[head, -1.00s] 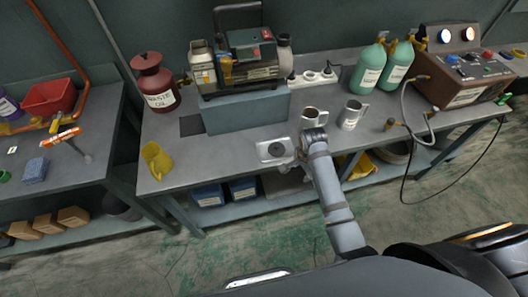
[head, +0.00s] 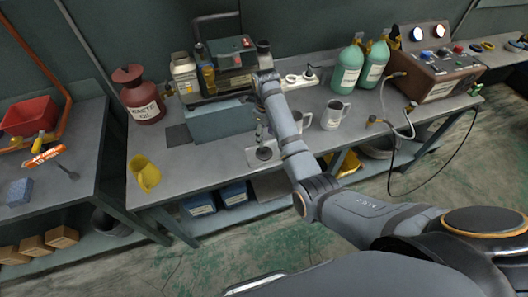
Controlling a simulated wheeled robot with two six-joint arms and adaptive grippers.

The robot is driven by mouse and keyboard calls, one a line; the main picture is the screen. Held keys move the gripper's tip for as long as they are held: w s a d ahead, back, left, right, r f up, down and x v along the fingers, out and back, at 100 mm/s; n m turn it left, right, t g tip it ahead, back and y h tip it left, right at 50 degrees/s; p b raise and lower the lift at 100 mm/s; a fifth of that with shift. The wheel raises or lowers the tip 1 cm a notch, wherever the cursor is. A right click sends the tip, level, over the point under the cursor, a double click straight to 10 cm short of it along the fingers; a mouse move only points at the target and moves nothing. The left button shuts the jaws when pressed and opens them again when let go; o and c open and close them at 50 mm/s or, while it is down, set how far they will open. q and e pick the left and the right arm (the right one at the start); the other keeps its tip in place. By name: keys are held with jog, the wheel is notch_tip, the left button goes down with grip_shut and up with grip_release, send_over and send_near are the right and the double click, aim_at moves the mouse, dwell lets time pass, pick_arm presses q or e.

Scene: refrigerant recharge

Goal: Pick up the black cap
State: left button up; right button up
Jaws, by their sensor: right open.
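A dark round piece, which looks like the black cap (head: 264,153), sits on a small pale metal plate (head: 252,162) at the front edge of the middle bench. My right arm comes in from the lower right and bends over at the wrist near the pump. My right gripper (head: 259,132) hangs down just behind and above the plate, partly hidden by my forearm. It is open and apart from the dark piece. My left gripper is not in view.
Two metal mugs, one being the right mug (head: 333,116), stand right of my forearm. Green cylinders (head: 348,68) stand back right.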

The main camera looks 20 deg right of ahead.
aim_at(264, 149)
notch_tip(264, 149, down, 3)
jog(key=shift+w+a+f+p, duration=0.1)
jog(key=shift+f+p, duration=0.05)
jog(key=shift+f, duration=0.75)
jog(key=shift+w+a+f+p, duration=0.1)
jog(key=shift+w+f+p, duration=0.05)
jog(key=shift+f, duration=0.7)
jog(key=shift+w+a+f+p, duration=0.1)
jog(key=shift+f+p, duration=0.05)
jog(key=shift+f, duration=0.75)
grip_shut()
